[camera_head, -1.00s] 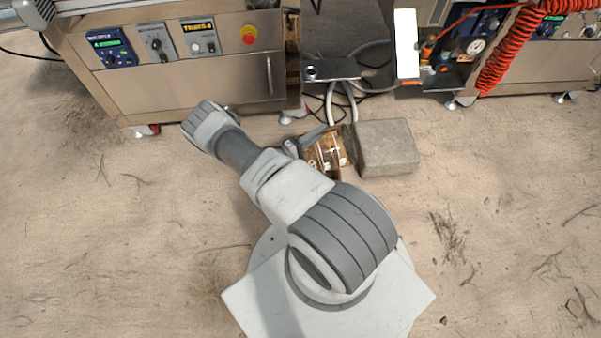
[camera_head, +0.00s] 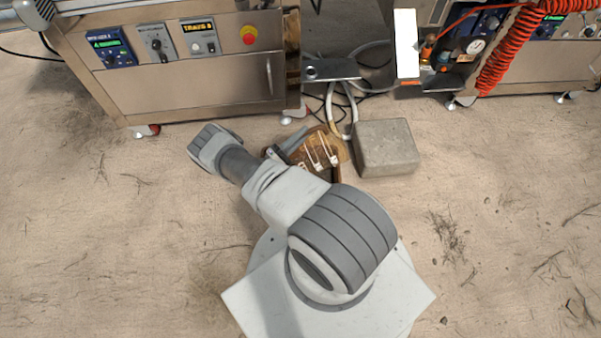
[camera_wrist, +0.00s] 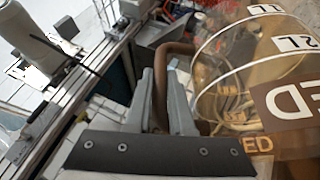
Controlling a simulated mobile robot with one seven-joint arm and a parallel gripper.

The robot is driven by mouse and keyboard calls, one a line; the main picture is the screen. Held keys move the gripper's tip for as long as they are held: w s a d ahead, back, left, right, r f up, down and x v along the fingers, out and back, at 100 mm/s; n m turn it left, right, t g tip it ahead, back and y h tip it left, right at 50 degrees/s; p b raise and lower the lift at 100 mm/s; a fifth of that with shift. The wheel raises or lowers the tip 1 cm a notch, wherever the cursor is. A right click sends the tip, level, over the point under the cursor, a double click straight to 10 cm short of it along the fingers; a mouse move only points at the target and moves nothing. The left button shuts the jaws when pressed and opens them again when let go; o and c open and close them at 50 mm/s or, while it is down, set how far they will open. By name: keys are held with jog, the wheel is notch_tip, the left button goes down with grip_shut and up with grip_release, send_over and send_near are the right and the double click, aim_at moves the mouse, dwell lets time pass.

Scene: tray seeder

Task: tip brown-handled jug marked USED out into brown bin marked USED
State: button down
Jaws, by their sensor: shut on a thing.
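The jug (camera_head: 323,148) shows in the head view in front of my arm, a clear brownish body with white lines. In the wrist view, the jug (camera_wrist: 225,70) is see-through and tilted, with 1L and 2L marks and a brown label ending in ED. My gripper (camera_wrist: 168,75) is shut on its brown handle (camera_wrist: 175,48). In the head view my gripper (camera_head: 285,148) is partly hidden by my arm. A second brown patch reading ED (camera_wrist: 258,144) sits below the jug, possibly on the bin. The bin is mostly hidden, and I cannot tell what is left in the jug.
A grey concrete block (camera_head: 385,147) lies on the sandy floor right of the jug. A steel machine cabinet (camera_head: 190,85) stands behind left, another (camera_head: 545,70) behind right. Hoses (camera_head: 345,105) lie between them. The floor at left is clear.

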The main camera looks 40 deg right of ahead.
jog(key=shift+w+a+h, duration=0.3)
jog(key=shift+a+h, duration=0.1)
jog(key=shift+a, duration=0.2)
dwell(0.5)
